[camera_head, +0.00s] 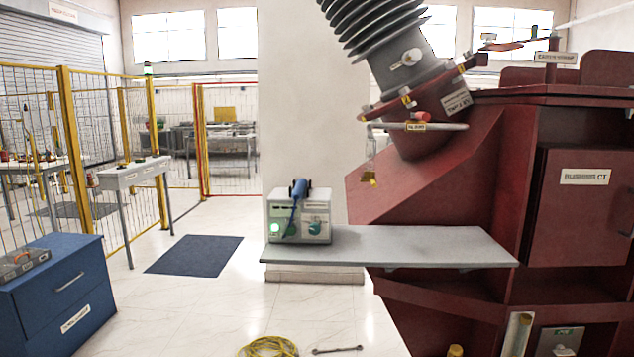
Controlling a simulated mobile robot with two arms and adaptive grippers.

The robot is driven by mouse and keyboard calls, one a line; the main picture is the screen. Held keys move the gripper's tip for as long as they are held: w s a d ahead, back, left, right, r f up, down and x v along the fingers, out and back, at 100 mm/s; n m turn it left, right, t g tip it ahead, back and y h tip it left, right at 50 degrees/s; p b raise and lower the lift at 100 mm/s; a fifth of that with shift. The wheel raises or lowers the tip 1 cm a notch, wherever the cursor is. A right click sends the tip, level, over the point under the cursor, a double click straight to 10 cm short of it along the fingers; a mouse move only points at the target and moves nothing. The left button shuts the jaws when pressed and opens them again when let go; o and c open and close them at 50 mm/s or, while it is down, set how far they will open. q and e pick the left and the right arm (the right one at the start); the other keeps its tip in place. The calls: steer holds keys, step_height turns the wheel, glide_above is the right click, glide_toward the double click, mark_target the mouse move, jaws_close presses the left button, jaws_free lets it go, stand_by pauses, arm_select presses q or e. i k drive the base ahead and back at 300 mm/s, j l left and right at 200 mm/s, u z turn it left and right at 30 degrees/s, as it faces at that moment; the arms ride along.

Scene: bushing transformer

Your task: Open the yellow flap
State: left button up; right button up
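A small yellow piece (369,178) hangs at the lower end of a thin pipe beside the dark red transformer (440,183). It may be the yellow flap, but it is too small to tell whether it is open or shut. A pipe (440,127) with a small yellow label runs across the base of the tilted grey bushing (405,72). Neither of my grippers is in view.
A grey shelf (420,247) juts out from the transformer and carries a test box (299,217) with a blue tool on it. A blue cabinet (60,300) stands at left. A yellow cable coil (268,347) and a wrench (337,350) lie on the floor.

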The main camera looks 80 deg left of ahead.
mark_target(374, 181)
steer(key=k+j+u, duration=0.45)
steer(key=j+u, duration=0.2)
steer(key=k+j+u, duration=0.15)
steer(key=j+u, duration=0.2)
steer(key=k+j, duration=0.1)
steer(key=j, duration=0.2)
steer(key=k+j, duration=0.1)
steer(key=j, duration=0.25)
steer(key=k+j, duration=0.1)
steer(key=j, duration=0.2)
steer(key=u, duration=0.05)
